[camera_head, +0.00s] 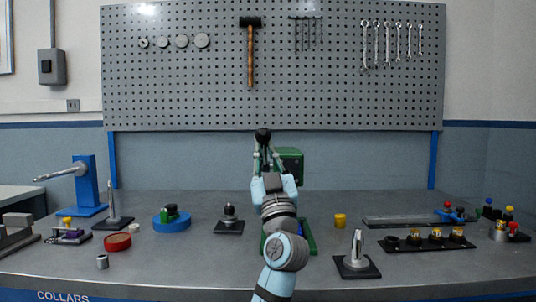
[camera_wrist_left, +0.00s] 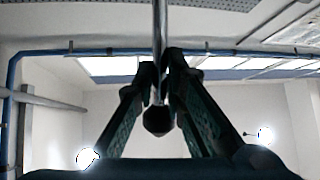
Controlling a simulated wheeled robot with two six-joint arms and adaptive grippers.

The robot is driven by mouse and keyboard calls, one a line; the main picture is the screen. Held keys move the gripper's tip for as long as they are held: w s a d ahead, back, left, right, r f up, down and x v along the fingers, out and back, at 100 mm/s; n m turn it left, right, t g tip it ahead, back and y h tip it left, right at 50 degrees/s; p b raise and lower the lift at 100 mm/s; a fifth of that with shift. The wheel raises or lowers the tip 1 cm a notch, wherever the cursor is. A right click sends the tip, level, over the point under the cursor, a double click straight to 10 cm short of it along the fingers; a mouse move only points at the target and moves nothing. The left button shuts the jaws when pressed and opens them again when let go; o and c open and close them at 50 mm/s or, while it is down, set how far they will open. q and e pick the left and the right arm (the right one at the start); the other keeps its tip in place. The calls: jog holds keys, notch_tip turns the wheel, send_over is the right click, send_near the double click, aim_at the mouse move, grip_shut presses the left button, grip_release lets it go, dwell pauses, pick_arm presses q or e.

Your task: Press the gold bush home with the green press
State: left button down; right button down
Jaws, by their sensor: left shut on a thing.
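The green press (camera_head: 291,160) stands at the middle of the bench, with its green base (camera_head: 308,236) partly behind my left arm. My left gripper (camera_head: 263,148) is raised in front of the press, its fingers closed at the press lever's black knob (camera_head: 263,134). In the left wrist view, the fingers (camera_wrist_left: 160,85) close around the lever's metal rod (camera_wrist_left: 159,40), and the black knob (camera_wrist_left: 157,121) shows between them. My arm hides the press's working area, and I cannot make out a gold bush there. My right gripper is not in view.
A yellow cylinder (camera_head: 340,220) stands right of the press. A black stand with a metal upright (camera_head: 357,250) is at front right. A black rack (camera_head: 428,243) holds several gold-topped parts. A blue round fixture (camera_head: 171,222) and red dish (camera_head: 117,242) lie left. Bare bench shows between them.

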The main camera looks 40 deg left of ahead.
pick_arm(q)
jog(key=shift+r, duration=0.15)
dwell(0.6)
jog(key=c, duration=1.6)
grip_release()
jog(key=shift+s+a, duration=0.1)
jog(key=shift+c, duration=0.2)
jog(key=v, duration=1.2)
